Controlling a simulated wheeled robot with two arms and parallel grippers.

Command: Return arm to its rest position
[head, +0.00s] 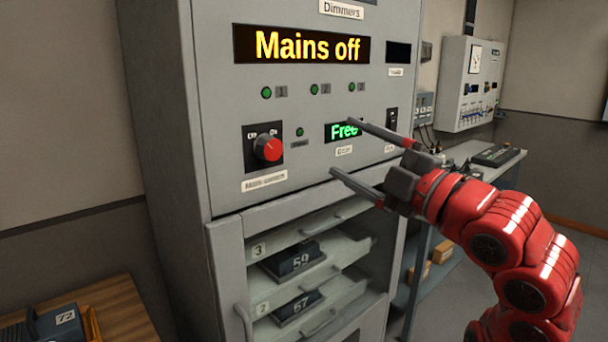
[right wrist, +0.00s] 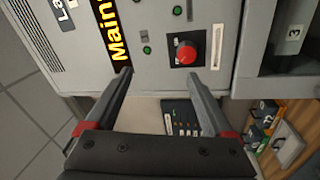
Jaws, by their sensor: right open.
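My right gripper (head: 340,147) is open and empty, held in front of the grey dimmer cabinet (head: 225,190). Its two fingers point left toward the cabinet front, beside the lit "Free" display (head: 343,131). It also shows in the right wrist view (right wrist: 162,86), fingers apart with nothing between them. The red mains switch knob (head: 268,148) is on the panel to the left of the fingers; it also shows in the right wrist view (right wrist: 187,53). The large display (head: 305,46) reads "Mains off". My left gripper is not in view.
Under the panel, dimmer modules 59 (head: 292,260) and 57 (head: 298,306) sit in shelves behind an open frame. A wooden table (head: 125,310) with module 72 (head: 45,325) is at lower left. A side bench (head: 478,160) and wall box (head: 468,80) stand at right.

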